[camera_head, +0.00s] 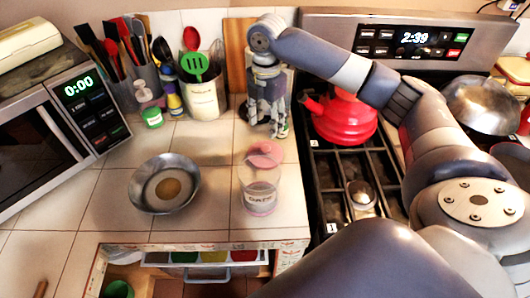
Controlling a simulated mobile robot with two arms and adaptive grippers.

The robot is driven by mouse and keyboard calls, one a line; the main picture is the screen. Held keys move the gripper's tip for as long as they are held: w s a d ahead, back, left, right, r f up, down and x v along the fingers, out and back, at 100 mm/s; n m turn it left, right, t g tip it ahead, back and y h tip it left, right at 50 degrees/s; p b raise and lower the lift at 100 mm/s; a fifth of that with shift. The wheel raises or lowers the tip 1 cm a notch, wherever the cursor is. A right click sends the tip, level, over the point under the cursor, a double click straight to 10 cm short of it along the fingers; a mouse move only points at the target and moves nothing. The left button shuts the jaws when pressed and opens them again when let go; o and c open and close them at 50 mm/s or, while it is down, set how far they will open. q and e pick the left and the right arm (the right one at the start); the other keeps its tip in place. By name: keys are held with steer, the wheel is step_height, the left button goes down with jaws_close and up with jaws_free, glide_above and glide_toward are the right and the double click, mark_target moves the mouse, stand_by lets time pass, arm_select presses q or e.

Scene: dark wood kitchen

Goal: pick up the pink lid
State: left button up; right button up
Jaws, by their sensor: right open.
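The pink lid (265,151) is on top of a clear glass jar (259,192) with a dark printed label. The jar stands upright on the tiled counter near its front right corner. My right gripper (267,128) points down above the counter behind the lid, apart from it. It is open, with nothing seen between its fingers; the fingertips are small and partly blurred. My left gripper is not in view.
A metal bowl (165,184) stands left of the jar. Utensil holders (203,98) and a microwave (50,140) line the back and left. A red kettle (343,118) sits on the stove at right. Bare tiles lie between bowl and jar.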

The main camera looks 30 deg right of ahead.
mark_target(266, 148)
steer(key=f, duration=0.4)
steer(key=shift+s+a+p, duration=0.15)
steer(key=shift+s+p, duration=0.2)
step_height(266, 148, down, 4)
steer(key=shift+w+f+p, duration=0.1)
steer(key=shift+w+p, duration=0.05)
steer(key=shift+p, duration=0.7)
steer(key=shift+f, duration=0.6)
steer(key=c, duration=1)
